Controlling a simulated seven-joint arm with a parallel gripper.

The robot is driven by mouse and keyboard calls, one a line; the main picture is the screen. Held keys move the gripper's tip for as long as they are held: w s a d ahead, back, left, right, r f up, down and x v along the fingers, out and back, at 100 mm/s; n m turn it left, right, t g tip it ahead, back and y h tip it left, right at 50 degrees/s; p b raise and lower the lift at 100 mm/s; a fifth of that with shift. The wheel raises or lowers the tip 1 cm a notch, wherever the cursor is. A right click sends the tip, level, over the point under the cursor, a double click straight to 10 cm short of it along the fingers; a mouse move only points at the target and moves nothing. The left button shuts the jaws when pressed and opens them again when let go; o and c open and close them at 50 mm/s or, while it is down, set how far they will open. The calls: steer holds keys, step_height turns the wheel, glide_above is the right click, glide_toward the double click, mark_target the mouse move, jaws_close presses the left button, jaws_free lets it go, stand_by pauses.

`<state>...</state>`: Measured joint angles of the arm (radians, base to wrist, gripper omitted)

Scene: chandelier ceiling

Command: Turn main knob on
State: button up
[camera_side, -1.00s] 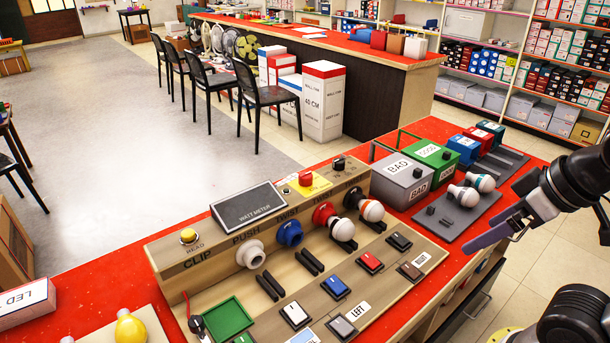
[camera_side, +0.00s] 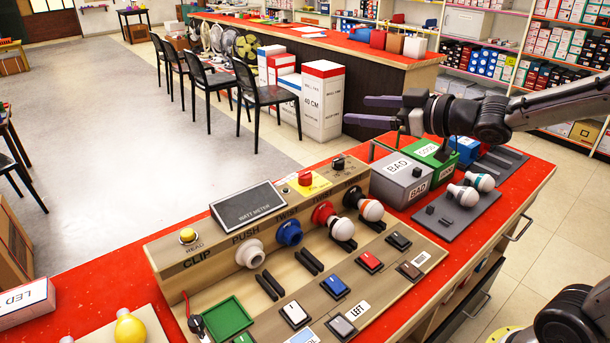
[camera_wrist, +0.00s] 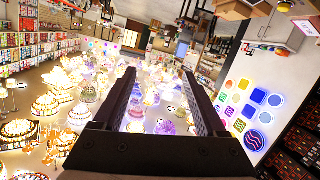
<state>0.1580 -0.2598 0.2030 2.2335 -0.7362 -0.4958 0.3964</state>
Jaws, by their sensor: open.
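A small black knob (camera_side: 338,162) stands on the top right part of the wooden test panel (camera_side: 165,256); its label is too small to read, so I cannot tell whether it is the main knob or how it is set. A red button (camera_side: 305,178) on a yellow plate is just left of it. My gripper (camera_side: 355,110) is open and empty, raised above the far side of the bench, up and to the right of the black knob in the side view. In the wrist view my gripper (camera_wrist: 162,80) shows both fingers apart with nothing between; no knob shows there.
The panel carries a wattmeter (camera_side: 248,207), bulb sockets, rocker switches and a white bulb (camera_side: 371,210). Grey BAD (camera_side: 400,182) and green GOOD (camera_side: 432,158) boxes stand right of the panel, below my arm. The wrist view shows the ceiling with many lit chandeliers.

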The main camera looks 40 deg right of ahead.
steer(key=w+f+n+g+y, duration=0.1)
steer(key=w+f+y, duration=0.25)
steer(key=f, duration=0.35)
steer(key=m+g+h, duration=0.1)
steer(key=g, duration=0.1)
glide_toward(307, 175)
steer(key=x, duration=1)
steer(key=shift+w+a+f, duration=0.1)
steer(key=shift+w+a, duration=0.05)
steer(key=shift+w, duration=0.15)
jaws_close()
